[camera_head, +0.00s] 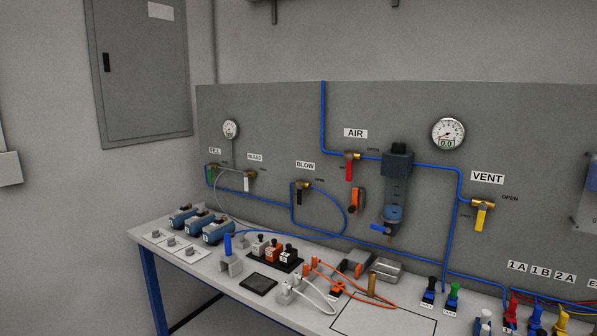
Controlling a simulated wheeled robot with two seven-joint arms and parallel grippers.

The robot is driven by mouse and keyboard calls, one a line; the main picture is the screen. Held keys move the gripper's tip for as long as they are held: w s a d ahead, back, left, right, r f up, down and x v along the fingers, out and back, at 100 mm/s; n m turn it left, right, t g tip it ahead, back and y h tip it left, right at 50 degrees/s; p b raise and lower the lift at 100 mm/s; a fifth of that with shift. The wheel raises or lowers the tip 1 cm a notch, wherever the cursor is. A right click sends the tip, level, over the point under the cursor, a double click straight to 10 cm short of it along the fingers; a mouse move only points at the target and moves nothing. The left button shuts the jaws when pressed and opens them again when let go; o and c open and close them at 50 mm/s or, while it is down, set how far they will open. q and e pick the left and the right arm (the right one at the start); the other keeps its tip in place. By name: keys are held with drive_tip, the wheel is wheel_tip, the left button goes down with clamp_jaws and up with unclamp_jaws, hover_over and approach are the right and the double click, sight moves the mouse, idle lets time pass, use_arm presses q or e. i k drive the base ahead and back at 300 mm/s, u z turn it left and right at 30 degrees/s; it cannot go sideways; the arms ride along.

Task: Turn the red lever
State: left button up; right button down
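The red lever (349,170) hangs straight down from a brass valve (351,156) on the blue air line, under the AIR label on the grey panel. A blue pipe comes down from the top into this valve and runs on right to a dark filter unit (397,162). An OPEN label sits to the upper right of the valve, off the lever's line. Neither of my grippers shows in the head view, and nothing touches the lever.
Other valves have a yellow lever (481,217), a black lever (299,196), a white lever (246,183) and a green lever (210,173). The workbench (210,263) below carries blue cylinders, cables and connectors.

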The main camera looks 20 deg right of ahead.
sight(349, 157)
drive_tip(key=z, duration=0.25)
drive_tip(key=i, duration=1)
drive_tip(key=z, duration=0.65)
